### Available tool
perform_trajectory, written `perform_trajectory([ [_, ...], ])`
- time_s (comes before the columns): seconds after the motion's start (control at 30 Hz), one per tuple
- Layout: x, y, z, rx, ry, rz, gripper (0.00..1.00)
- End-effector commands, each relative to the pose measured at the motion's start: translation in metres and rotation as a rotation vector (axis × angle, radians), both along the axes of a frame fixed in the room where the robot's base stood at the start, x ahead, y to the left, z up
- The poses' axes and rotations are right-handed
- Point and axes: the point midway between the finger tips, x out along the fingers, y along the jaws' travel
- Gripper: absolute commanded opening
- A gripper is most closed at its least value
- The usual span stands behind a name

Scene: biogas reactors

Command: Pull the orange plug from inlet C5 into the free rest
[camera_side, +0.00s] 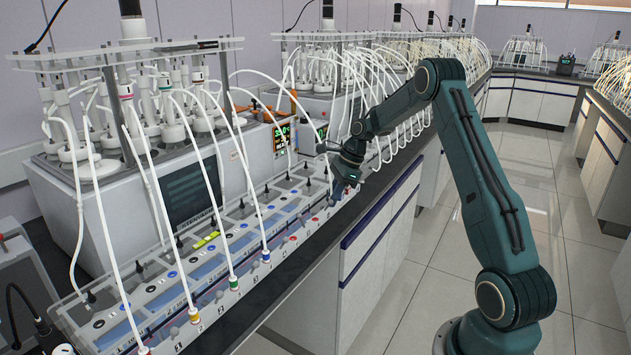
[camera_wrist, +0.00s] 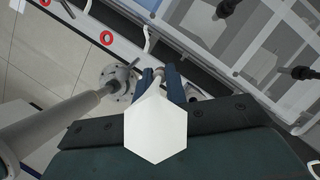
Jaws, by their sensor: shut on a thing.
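My gripper (camera_side: 345,172) is at the far right end of the long inlet strip (camera_side: 215,262) in the side view. In the wrist view its two dark blue fingers (camera_wrist: 160,76) are shut on a white tubed plug (camera_wrist: 157,130), whose white hexagonal near end fills the lower middle. No orange colour shows on it; its lower part is hidden between the fingers. A round metal fitting (camera_wrist: 113,80) lies just left of the fingers. I cannot tell whether the held plug is seated or free. Inlet labels are too small to read.
Plugs with white tubes stand along the strip's front, with red, yellow, green (camera_side: 233,284) and blue (camera_side: 266,256) bands. Black pointed stoppers (camera_wrist: 300,73) stand behind. A grey tapered rod (camera_wrist: 70,115) is close on the left in the wrist view. White tubes arch overhead.

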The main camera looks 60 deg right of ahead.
Motion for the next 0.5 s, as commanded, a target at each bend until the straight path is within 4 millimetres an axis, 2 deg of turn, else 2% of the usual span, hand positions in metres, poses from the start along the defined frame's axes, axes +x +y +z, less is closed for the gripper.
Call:
perform_trajectory([
  [0.23,0.0,0.0,0.0001,0.0,0.0,0.0,0.0],
  [0.27,0.0,0.0,0.0001,0.0,0.0,0.0,0.2],
  [0.37,0.0,-0.0001,0.0002,0.0,0.0,0.0,0.39],
  [0.5,0.0,-0.0001,0.0002,0.0,0.0,0.0,0.39],
])
